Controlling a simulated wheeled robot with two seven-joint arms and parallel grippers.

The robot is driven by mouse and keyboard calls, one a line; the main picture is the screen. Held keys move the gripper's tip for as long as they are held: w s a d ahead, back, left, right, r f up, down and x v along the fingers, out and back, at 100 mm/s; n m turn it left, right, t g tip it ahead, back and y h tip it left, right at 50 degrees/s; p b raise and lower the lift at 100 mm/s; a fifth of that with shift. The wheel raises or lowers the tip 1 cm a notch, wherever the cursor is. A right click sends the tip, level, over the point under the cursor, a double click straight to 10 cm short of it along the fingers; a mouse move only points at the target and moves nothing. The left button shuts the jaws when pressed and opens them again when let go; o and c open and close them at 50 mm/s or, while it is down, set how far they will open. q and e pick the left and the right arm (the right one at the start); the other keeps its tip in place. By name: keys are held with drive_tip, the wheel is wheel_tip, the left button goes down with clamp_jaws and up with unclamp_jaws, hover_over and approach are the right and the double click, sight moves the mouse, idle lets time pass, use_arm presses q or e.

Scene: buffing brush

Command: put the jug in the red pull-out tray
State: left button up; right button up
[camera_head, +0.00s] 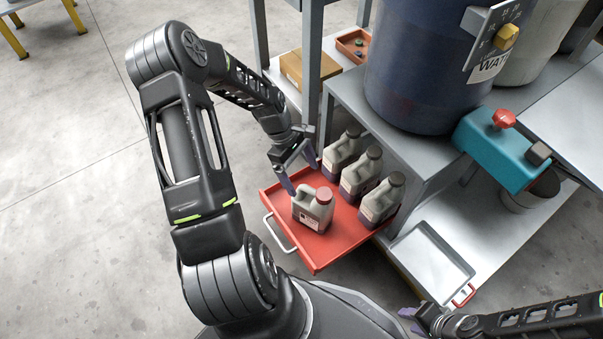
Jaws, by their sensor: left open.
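A grey jug with a red cap (309,212) stands upright on the red pull-out tray (318,250), near its front left part. The tray is pulled out from under the grey bench and has a white handle on its front. My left gripper (301,176) is open just behind and above this jug, its fingers apart; whether a finger touches the jug I cannot tell. Several similar jugs with dark caps (358,178) stand in a row along the tray's right and back side. My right gripper (410,318) is at the bottom edge, partly seen, away from the tray.
A large dark blue barrel (415,75) stands on the grey bench (345,88) behind the jugs. A teal box with a red knob (500,150) is at right. A grey tray with a red handle (430,262) lies lower right. Open floor (80,200) is at left.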

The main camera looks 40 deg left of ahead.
use_arm(q)
drive_tip(key=s+d+f+m, duration=0.1)
drive_tip(key=d+f+m, duration=0.15)
drive_tip(key=d, duration=0.55)
drive_tip(key=d+f+m, duration=0.2)
drive_tip(key=d+m, duration=0.2)
drive_tip(key=d, duration=0.3)
drive_tip(key=s+d+f+m, duration=0.3)
drive_tip(key=s+d+m, duration=0.7)
drive_tip(key=s+d, duration=0.1)
drive_tip(key=shift+d+m+t+y, duration=0.35)
drive_tip(key=shift+d+t+y, duration=0.05)
drive_tip(key=shift+d, duration=0.45)
drive_tip(key=shift+f, duration=0.1)
